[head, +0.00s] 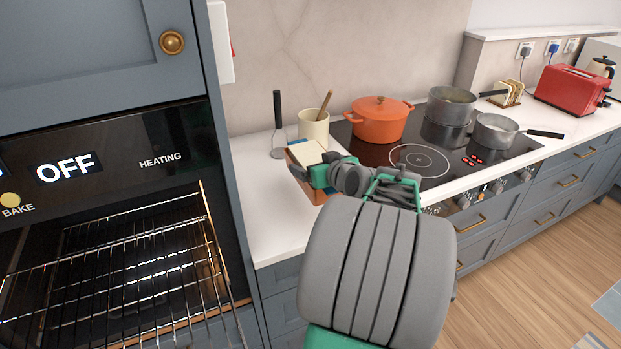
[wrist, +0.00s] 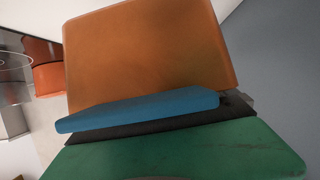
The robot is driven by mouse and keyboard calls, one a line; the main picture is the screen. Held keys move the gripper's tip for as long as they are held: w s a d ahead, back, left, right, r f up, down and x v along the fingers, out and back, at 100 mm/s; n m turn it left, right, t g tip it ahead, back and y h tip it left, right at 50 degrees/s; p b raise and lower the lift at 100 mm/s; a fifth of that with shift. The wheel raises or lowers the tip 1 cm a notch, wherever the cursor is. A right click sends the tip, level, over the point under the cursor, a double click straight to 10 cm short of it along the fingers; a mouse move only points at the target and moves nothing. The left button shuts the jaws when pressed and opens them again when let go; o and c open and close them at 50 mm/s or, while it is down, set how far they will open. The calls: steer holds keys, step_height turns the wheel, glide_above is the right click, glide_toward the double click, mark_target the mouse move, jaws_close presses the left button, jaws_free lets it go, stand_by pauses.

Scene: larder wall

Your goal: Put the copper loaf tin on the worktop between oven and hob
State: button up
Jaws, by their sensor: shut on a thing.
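The copper loaf tin (wrist: 150,50) fills the middle of the wrist view, with a blue finger pad pressed along its side. In the head view the tin (head: 296,170) shows only in part, with something pale in it, behind my gripper (head: 322,172). My gripper is shut on the tin. The tin is over the white worktop (head: 262,205) between the oven (head: 120,230) and the hob (head: 440,160). I cannot tell whether its underside touches the worktop.
A cream utensil pot (head: 313,127) and a black-handled utensil (head: 278,125) stand just behind the tin. An orange casserole (head: 380,122) and two grey pans are on the hob. The oven is open with its racks (head: 130,265) showing. Worktop in front of the tin is clear.

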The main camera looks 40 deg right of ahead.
steer(key=w+f, duration=0.1)
steer(key=w+d+f, duration=0.1)
steer(key=f, duration=0.1)
steer(key=w+f, duration=0.1)
steer(key=f, duration=0.1)
steer(key=shift+w+d, duration=0.35)
step_height(320, 180, down, 3)
steer(key=shift+w+d+f+p, duration=0.1)
steer(key=shift+f+p, duration=0.05)
steer(key=shift+p, duration=0.55)
steer(key=shift+f, duration=0.1)
steer(key=shift+f+b, duration=0.1)
steer(key=shift+b, duration=0.25)
steer(key=o, duration=1.7)
